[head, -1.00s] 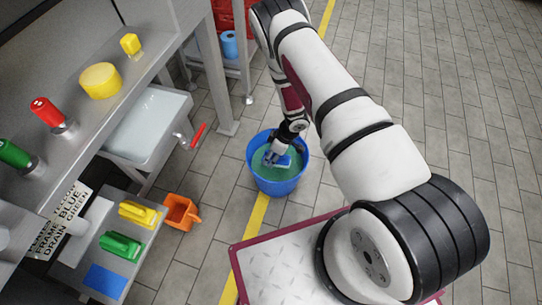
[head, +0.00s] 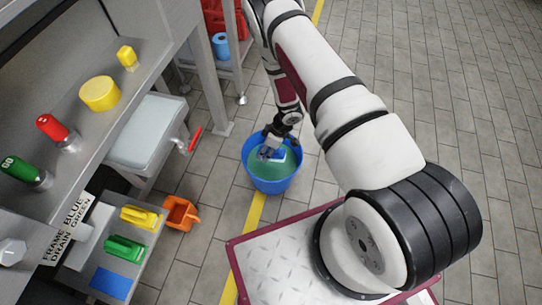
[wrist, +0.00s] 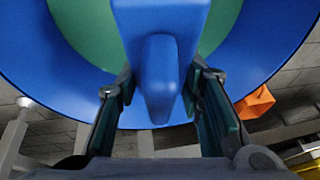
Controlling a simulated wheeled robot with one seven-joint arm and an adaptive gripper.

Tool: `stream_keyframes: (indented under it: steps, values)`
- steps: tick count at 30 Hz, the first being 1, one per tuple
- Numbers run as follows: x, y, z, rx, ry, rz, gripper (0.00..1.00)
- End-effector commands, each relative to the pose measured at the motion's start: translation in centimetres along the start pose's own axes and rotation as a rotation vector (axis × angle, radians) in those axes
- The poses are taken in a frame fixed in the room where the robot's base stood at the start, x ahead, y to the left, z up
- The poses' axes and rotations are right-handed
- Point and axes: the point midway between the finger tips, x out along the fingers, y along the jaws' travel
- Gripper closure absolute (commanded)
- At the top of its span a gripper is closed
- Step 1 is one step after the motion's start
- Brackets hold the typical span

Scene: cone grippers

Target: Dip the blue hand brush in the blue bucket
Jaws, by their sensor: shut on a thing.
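The blue bucket (head: 270,186) stands on the tiled floor in the middle of the head view, with green liquid (head: 262,168) inside. My gripper (head: 272,150) is over the far part of the bucket's opening, shut on the blue hand brush (head: 279,155). In the wrist view the brush (wrist: 160,65) sits between the two fingers, with the bucket's blue wall (wrist: 245,50) and green liquid (wrist: 85,25) behind it. Its lower end is hidden, so I cannot tell whether it touches the liquid.
An orange dustpan-like item (head: 180,213) lies left of the bucket. A low shelf holds a yellow brush (head: 140,216), a green brush (head: 125,247) and a blue pad (head: 110,283). A sink (head: 148,130) stands at left. Floor right of the bucket is clear.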

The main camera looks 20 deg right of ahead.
Motion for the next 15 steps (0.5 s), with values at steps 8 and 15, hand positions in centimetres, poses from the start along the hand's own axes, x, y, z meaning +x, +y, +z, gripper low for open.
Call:
stream_keyframes:
  steps: [8, 15]
  values:
    - [-2.2, -0.3, -0.8, 0.0, 0.001, 0.0, 0.88]
    - [-3.8, -0.6, -1.2, 0.001, 0.0, 0.001, 0.88]
